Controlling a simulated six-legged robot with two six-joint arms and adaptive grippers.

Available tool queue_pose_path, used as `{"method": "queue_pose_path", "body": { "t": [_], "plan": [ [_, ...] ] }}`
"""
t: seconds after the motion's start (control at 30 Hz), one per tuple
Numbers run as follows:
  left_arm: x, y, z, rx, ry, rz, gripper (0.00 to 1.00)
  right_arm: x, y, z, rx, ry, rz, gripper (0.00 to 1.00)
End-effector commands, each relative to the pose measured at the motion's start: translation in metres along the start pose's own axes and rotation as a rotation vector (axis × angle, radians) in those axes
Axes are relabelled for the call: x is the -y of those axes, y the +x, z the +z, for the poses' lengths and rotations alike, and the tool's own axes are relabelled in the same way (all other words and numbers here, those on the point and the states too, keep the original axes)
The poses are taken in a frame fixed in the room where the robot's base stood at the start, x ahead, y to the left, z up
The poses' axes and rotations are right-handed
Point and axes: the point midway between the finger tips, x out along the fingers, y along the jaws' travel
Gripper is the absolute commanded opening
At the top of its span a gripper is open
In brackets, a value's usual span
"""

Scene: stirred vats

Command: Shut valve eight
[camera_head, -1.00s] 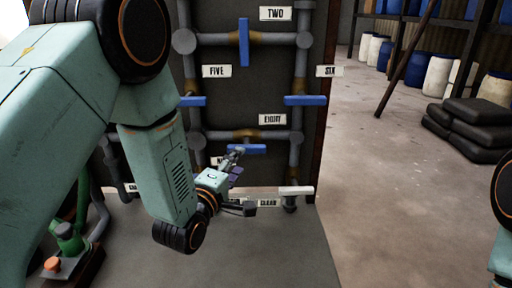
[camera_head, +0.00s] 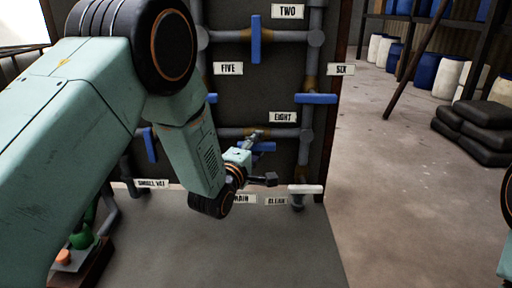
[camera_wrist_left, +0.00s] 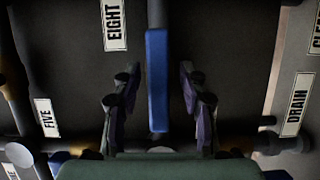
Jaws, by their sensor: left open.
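Valve eight's blue handle (camera_head: 266,147) lies level, in line with its horizontal pipe, below the EIGHT label (camera_head: 283,116). My left gripper (camera_head: 256,142) is at this handle and partly hides it in the head view. In the left wrist view the handle (camera_wrist_left: 157,80) runs between the two spread fingers of the left gripper (camera_wrist_left: 157,85), with a gap visible on each side. The EIGHT label (camera_wrist_left: 114,24) is to its left there. My right gripper is out of view.
Other blue handles are close: two's (camera_head: 256,40) above, six's (camera_head: 316,98) at upper right. A white handle (camera_head: 305,189) is at lower right, by the CLEAR label (camera_head: 276,201). Black sacks (camera_head: 477,130) lie at the right; the floor between is clear.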

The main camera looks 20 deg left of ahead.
Motion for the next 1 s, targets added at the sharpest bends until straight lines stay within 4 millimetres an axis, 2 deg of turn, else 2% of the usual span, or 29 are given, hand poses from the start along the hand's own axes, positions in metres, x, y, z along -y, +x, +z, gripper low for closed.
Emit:
{"method": "queue_pose_path", "body": {
  "t": [0.17,0.67,1.0],
  "plan": [
    [0.0000,-0.0002,0.0000,0.000,0.000,0.000,0.42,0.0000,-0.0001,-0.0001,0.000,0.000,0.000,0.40],
    [0.0001,-0.0005,-0.0003,0.000,0.000,-0.001,0.00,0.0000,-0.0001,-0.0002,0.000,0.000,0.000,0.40],
    [-0.0003,-0.0006,0.0000,0.001,0.011,-0.005,0.00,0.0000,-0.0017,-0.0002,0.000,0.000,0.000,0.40]
  ]
}}
